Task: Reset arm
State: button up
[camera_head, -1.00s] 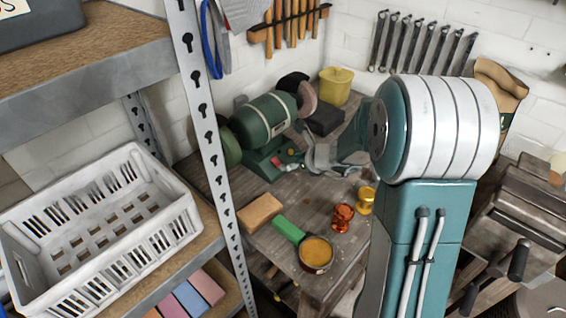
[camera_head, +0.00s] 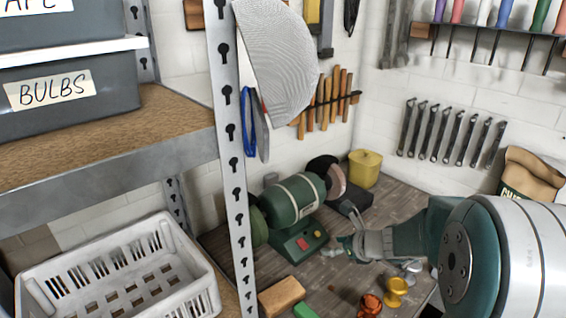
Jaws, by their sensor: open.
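My gripper (camera_head: 352,247) is over the wooden workbench (camera_head: 388,200), just right of the green bench grinder (camera_head: 298,202). Its grey fingers point left toward the grinder's base. It is open, and I see nothing held in it. My teal and white arm fills the lower right of the view and hides part of the bench. I cannot tell whether the fingers touch the bench.
A metal shelf post (camera_head: 238,180) stands between the shelves and the bench. A white crate (camera_head: 120,278) sits on the lower shelf. A yellow bin (camera_head: 365,169), orange cup (camera_head: 370,304), gold cup (camera_head: 396,291) and tan block (camera_head: 282,296) are on the bench.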

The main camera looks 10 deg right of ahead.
jog(key=s+a+r+n+g, duration=0.3)
jog(key=s+a+r+n, duration=0.45)
jog(key=s+n, duration=0.5)
jog(key=s+d+r+n+h, duration=0.2)
jog(key=s+n+h, duration=0.3)
jog(key=s+n, duration=0.7)
jog(key=r+n, duration=0.1)
jog(key=n, duration=0.3)
jog(key=shift+s+d+r+h, duration=0.15)
jog(key=shift+s+d+h, duration=0.05)
jog(key=shift+h, duration=0.2)
